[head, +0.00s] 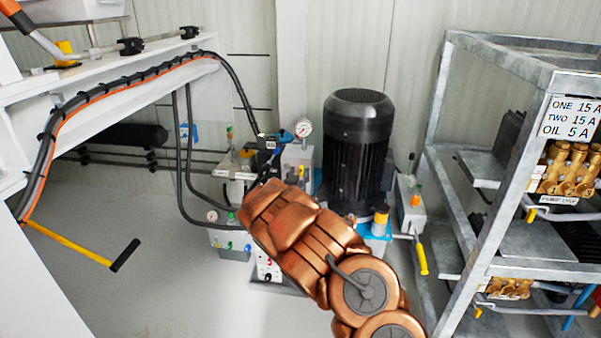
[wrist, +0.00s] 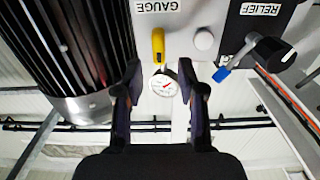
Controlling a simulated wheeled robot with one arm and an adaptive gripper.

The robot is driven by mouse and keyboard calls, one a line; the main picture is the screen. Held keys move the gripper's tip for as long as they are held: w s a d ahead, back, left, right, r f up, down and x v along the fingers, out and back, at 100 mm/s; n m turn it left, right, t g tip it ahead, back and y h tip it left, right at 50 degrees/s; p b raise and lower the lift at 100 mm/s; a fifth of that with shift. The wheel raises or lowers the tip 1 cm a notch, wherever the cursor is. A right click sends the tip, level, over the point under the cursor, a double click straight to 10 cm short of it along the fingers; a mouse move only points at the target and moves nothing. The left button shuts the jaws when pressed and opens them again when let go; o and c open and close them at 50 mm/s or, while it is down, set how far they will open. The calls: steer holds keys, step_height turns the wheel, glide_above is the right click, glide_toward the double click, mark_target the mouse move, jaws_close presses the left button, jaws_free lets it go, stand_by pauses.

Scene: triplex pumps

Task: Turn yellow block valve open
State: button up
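In the wrist view a small yellow valve handle (wrist: 158,44) stands on a grey-white block (wrist: 200,14), beside an upside-down GAUGE label. It lies just beyond my fingertips, roughly centred between them. My gripper (wrist: 160,70) is open, with nothing between its fingers in contact. A round pressure gauge (wrist: 163,85) shows between the fingers; it also appears in the head view (head: 303,128). In the head view my copper arm reaches toward the pump unit and covers part of it.
A black ribbed motor (head: 357,150) stands close right of the block in the head view. A black knob (wrist: 269,54) and blue tab (wrist: 221,74) sit by the RELIEF label. Black hoses (head: 187,150) hang left. A metal rack (head: 440,110) is at right. Floor at lower left is clear.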

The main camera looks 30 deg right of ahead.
mark_target(301, 171)
steer(key=shift+b+x, duration=0.3)
steer(key=shift+x, duration=1.2)
steer(key=shift+f, duration=0.1)
jaws_close()
